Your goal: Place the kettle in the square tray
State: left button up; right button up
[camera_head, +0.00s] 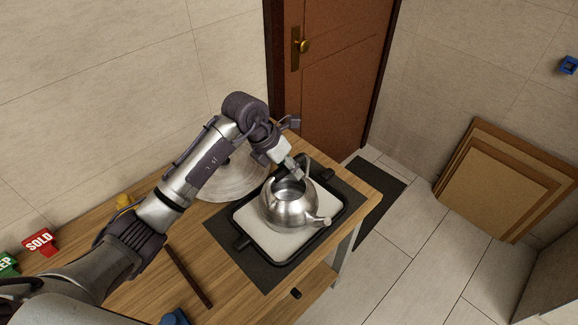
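A shiny steel kettle (288,211) is over the white inside of the square tray (249,226), with its spout toward the lower right. I cannot tell for sure whether its base touches the tray. The tray has a black rim and black handles. My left gripper (296,170) is at the kettle's top, by its handle. The fingers are small and partly merge with the handle, so their grip cannot be made out. My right gripper is not in view.
The tray lies on a dark mat (253,266) on a wooden table (236,299). A round ridged plate (231,178) is behind my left arm. A dark stick (188,277), a red SOLD sign (40,242) and a yellow object (124,201) are at left.

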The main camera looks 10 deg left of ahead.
pick_arm(q)
jog(key=shift+o, duration=0.5)
jog(key=shift+r, duration=0.2)
jog(key=b+v, duration=0.2)
jog(key=v, duration=0.9)
jog(key=shift+a+r, duration=0.2)
jog(key=shift+r, duration=0.15)
jog(key=shift+s, duration=0.15)
